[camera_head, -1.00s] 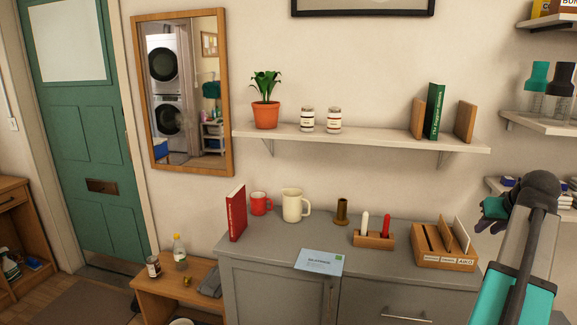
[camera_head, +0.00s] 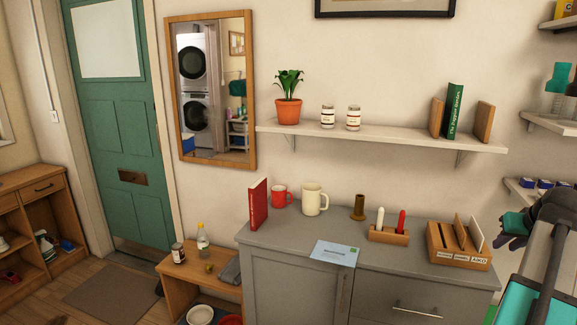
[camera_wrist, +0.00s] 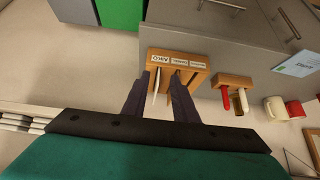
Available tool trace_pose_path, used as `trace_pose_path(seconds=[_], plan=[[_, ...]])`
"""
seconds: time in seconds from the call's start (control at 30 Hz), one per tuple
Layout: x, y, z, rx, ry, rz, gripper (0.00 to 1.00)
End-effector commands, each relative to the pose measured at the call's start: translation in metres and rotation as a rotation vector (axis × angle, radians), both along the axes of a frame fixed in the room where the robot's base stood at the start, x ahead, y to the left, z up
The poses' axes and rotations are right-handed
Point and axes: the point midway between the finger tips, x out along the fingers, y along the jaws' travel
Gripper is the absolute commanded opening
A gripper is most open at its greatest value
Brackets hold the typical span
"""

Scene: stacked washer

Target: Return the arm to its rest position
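My gripper (camera_head: 508,232) shows at the right edge of the head view, beside the right end of the grey cabinet (camera_head: 270,258). In the wrist view, the two dark fingers of my gripper (camera_wrist: 161,80) are spread apart with nothing held between them. Behind them is the wooden letter holder (camera_wrist: 185,62), upside down in this view, with a white card in it. The letter holder also stands on the cabinet top in the head view (camera_head: 460,258). The gap between gripper and holder is hard to judge.
The wall shelf (camera_head: 380,135) holds a plant, jars and books. On the cabinet stand a red book (camera_head: 258,204), a cream mug (camera_head: 314,199) and a small wooden stand (camera_head: 388,236) with a red and a white item. More shelves (camera_head: 548,124) are at the right.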

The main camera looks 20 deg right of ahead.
Motion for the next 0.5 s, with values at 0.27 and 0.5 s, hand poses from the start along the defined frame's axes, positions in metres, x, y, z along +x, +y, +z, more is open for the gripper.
trace_pose_path(seconds=[0.27, 0.5], plan=[[0.029, 0.024, -0.044, 0.049, 0.029, 0.031, 0.26], [0.067, 0.066, -0.111, 0.121, 0.081, 0.077, 0.26]])
